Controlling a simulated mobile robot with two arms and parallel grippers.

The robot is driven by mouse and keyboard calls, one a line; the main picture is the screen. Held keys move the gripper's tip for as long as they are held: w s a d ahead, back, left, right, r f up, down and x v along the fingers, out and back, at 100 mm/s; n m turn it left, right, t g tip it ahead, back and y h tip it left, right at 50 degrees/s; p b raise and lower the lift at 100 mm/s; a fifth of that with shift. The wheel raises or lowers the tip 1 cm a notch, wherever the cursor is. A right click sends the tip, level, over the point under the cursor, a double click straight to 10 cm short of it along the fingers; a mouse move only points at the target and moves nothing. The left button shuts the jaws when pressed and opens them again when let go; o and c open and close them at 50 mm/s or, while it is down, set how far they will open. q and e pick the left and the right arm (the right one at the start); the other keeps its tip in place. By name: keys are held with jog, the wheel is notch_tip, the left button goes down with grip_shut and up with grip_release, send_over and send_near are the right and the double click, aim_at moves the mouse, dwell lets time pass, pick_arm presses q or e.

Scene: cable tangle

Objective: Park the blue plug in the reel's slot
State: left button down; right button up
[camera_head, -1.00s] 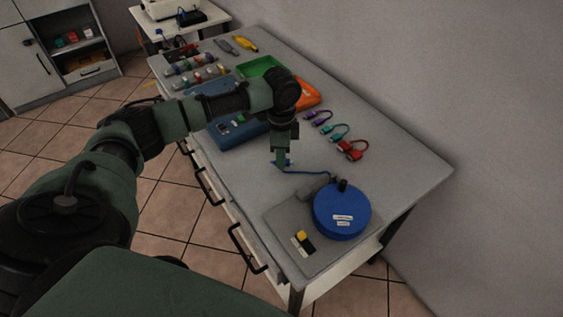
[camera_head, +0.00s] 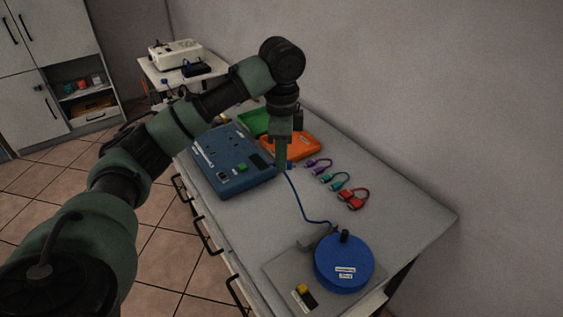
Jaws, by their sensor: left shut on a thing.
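The blue cable reel (camera_head: 343,264) sits on a grey base plate (camera_head: 283,268) at the near end of the table. A small grey block (camera_head: 307,244) stands on the plate at the reel's upper left; I cannot make out a slot. A blue cable (camera_head: 300,201) runs from beside the reel up to my left gripper (camera_head: 282,167). My left gripper points down beside the orange tray and is shut on the blue plug, which is mostly hidden by the fingers. My right gripper is not in view.
A blue panel device (camera_head: 232,166), a green tray (camera_head: 255,120) and an orange tray (camera_head: 296,144) lie behind. Purple (camera_head: 318,165), teal (camera_head: 336,181) and red (camera_head: 353,197) short cables lie to the right. A yellow-and-black piece (camera_head: 305,296) is on the plate. The table's near-left middle is clear.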

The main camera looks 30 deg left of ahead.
pick_arm(q)
jog(key=c, duration=2.1)
grip_release()
jog(key=shift+f, duration=0.1)
grip_shut()
jog(key=f+m+p, duration=0.2)
jog(key=f+m, duration=0.1)
jog(key=f, duration=0.3)
jog(key=f+m+p, duration=0.1)
jog(key=f+m, duration=0.3)
jog(key=f, duration=0.2)
jog(key=f+m+p, duration=0.2)
jog(key=f+m, duration=0.1)
jog(key=f, duration=0.2)
jog(key=shift+s+f+m+p, duration=0.3)
jog(key=shift+s+f, duration=0.05)
jog(key=shift+f, duration=0.05)
jog(key=shift+s+d, duration=0.3)
jog(key=shift+d, duration=0.45)
jog(key=shift+s+d, duration=0.3)
jog(key=shift+d, duration=0.5)
jog(key=shift+s+d, duration=0.3)
jog(key=shift+d, duration=0.45)
jog(key=shift+p, duration=0.5)
jog(key=shift+p, duration=0.45)
